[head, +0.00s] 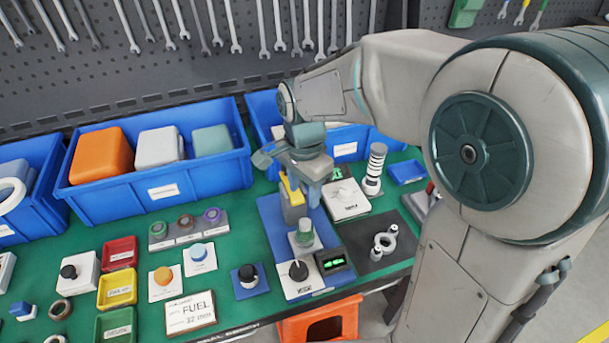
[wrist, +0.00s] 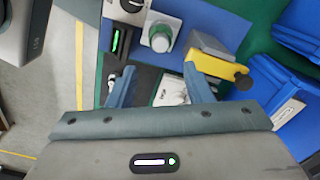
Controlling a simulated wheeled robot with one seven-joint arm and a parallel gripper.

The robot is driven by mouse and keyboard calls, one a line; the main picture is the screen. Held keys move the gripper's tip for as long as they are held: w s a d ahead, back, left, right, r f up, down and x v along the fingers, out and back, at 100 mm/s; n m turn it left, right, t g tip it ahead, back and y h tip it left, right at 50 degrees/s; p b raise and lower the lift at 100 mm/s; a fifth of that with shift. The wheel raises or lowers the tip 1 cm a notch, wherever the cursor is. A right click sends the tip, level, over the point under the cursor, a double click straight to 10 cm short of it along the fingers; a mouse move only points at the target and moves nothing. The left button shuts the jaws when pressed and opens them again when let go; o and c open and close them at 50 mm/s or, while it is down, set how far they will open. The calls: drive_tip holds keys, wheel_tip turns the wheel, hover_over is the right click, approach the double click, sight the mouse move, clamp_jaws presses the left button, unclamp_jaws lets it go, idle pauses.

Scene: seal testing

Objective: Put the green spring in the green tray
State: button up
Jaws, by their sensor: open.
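The green spring (head: 158,229) appears as a small green coil at the left end of a grey holder on the bench. The green tray (head: 114,326) is at the front left, below the yellow tray, and is partly cut off by the picture's bottom edge. My gripper (head: 303,190) is above the blue test plate, well to the right of the spring and tray. In the wrist view, my gripper (wrist: 162,88) has its fingers wide apart with nothing held between them. Neither the green spring nor the green tray shows in the wrist view.
The holder (head: 185,237) also bears a brown and a purple coil. A yellow block (wrist: 222,72) is close to one finger. A red tray (head: 119,253) and yellow tray (head: 117,288) line up behind the green one. Blue bins (head: 160,190) stand along the back.

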sight(303, 222)
wheel_tip(303, 222, down, 14)
drive_tip(key=shift+a+r, duration=0.1)
drive_tip(key=shift+r, duration=0.05)
idle(0.4)
drive_tip(key=shift+r, duration=0.1)
drive_tip(key=c, duration=0.8)
